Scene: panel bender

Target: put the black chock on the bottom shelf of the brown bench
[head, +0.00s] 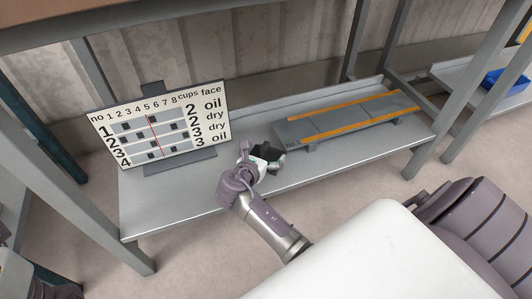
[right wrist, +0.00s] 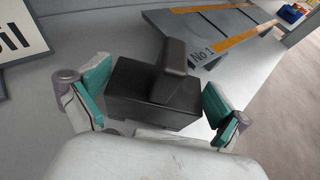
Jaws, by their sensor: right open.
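The black chock (right wrist: 152,92) is a dark block with a raised upright part, seen close up in the right wrist view. In the head view the chock (head: 277,158) shows as a small dark shape at my right gripper's tip. It appears to rest on the grey bottom shelf (head: 220,195) of the bench. My right gripper (right wrist: 155,108) is open, with its teal-padded fingers on either side of the chock and gaps visible. The right gripper (head: 257,163) also shows in the head view, low over the shelf. My left gripper is not in view.
A sign board (head: 160,128) with numbers stands on the shelf's left. A grey panel with orange strips (head: 345,116), marked No 1, lies on the right, just behind the chock. Bench legs (head: 75,190) rise at the corners. Free shelf lies in front.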

